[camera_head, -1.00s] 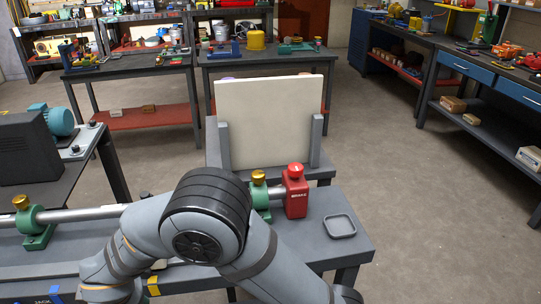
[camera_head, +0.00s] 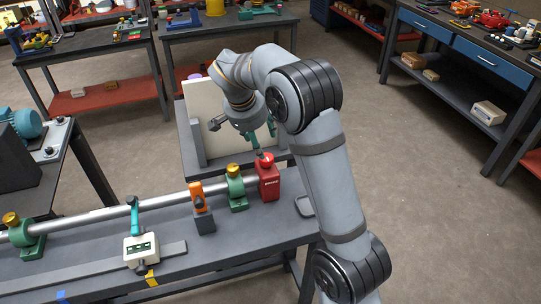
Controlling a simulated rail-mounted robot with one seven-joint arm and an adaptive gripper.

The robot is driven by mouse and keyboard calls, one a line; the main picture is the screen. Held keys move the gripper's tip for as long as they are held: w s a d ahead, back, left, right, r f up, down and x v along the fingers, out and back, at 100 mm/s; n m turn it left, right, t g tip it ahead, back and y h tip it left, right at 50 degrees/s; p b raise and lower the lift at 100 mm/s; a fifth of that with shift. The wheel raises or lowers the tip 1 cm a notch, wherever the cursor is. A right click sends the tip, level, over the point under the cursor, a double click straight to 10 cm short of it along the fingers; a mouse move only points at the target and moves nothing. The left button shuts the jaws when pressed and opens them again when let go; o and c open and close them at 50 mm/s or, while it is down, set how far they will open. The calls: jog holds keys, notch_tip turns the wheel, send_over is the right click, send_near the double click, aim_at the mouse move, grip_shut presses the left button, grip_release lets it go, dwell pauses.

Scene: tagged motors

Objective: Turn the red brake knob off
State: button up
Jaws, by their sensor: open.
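The red brake box (camera_head: 268,181) stands at the right end of the shaft on the bench, with pale lettering on its front. Its red knob (camera_head: 265,157) sits on top, with a lighter mark. My gripper (camera_head: 263,140), with teal fingers, is open and empty. In the picture it is just above the knob, pointing down. A gap to the knob cannot be judged well from this angle. Which way the knob is turned is too small to tell.
Green bearing blocks (camera_head: 237,192) carry the steel shaft (camera_head: 97,216). An orange device (camera_head: 198,197) and a white meter box (camera_head: 141,250) stand left of the brake. A grey tray (camera_head: 305,205) lies right, partly behind my arm. A pale panel (camera_head: 205,103) stands behind.

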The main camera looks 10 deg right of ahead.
aim_at(266, 156)
jog(key=p+x, duration=0.1)
jog(key=x, duration=0.9)
jog(key=shift+p, duration=0.35)
jog(key=shift+c, duration=1.2)
jog(key=shift+r, duration=0.1)
jog(key=c, duration=0.8)
jog(key=shift+c, duration=0.3)
